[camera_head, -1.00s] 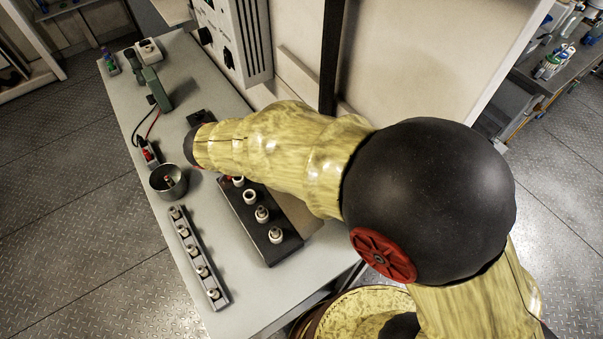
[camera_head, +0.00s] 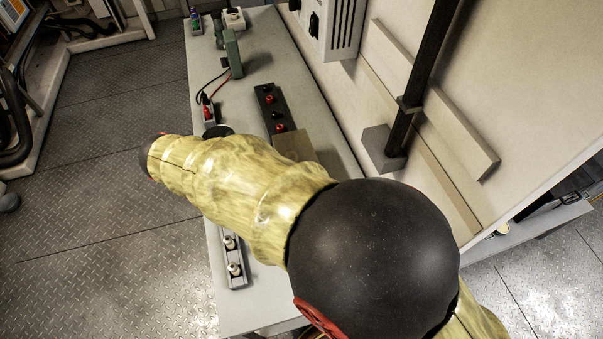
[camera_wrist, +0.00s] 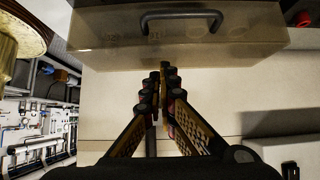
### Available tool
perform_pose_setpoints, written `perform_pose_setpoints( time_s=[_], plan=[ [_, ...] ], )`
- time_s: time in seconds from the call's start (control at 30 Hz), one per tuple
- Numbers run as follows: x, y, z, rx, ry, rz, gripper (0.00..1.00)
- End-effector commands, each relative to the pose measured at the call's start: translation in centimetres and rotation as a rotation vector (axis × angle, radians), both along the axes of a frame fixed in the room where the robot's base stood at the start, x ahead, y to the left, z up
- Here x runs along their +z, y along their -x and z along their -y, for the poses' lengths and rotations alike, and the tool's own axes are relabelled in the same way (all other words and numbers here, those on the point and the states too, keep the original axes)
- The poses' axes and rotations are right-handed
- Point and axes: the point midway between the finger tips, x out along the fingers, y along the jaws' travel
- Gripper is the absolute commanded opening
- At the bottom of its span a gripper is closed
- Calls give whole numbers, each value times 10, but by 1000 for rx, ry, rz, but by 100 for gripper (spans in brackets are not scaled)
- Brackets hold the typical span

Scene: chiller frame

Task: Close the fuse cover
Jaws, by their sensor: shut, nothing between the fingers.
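In the wrist view a translucent, brownish fuse cover (camera_wrist: 100,45) with a dark bar handle (camera_wrist: 182,16) spans the top. Pale round shapes show faintly through it. My gripper (camera_wrist: 162,78) is shut and empty, its fingertips just below the cover's lower edge in the picture; I cannot tell whether they touch it. In the head view my arm hides the gripper and most of the fuse block. A brown flat panel (camera_head: 294,147) shows behind the arm, possibly part of the cover.
The bench (camera_head: 310,100) carries a black strip with red parts (camera_head: 269,112), a green device (camera_head: 233,52) and a rail with pale fuses (camera_head: 233,268). A wall with a black post (camera_head: 420,80) stands on the right. Open floor lies left.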

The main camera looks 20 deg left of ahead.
Motion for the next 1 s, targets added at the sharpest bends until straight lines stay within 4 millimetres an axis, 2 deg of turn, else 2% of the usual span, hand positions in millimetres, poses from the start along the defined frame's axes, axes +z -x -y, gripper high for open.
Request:
perform_pose_setpoints(
  time_s=[0.03, 0.2, 0.5, 0.73, 1.0],
  plan=[
    [-9, 4, -6, 2, 1, 0, 0],
    [-27, 14, -20, 1, 1, 0, 0],
    [-53, 24, -35, 0, 1, 1, 0],
    [-63, 26, -39, 0, 0, 0, 0],
    [-66, 27, -40, -1, 0, -1, 0]
  ],
)
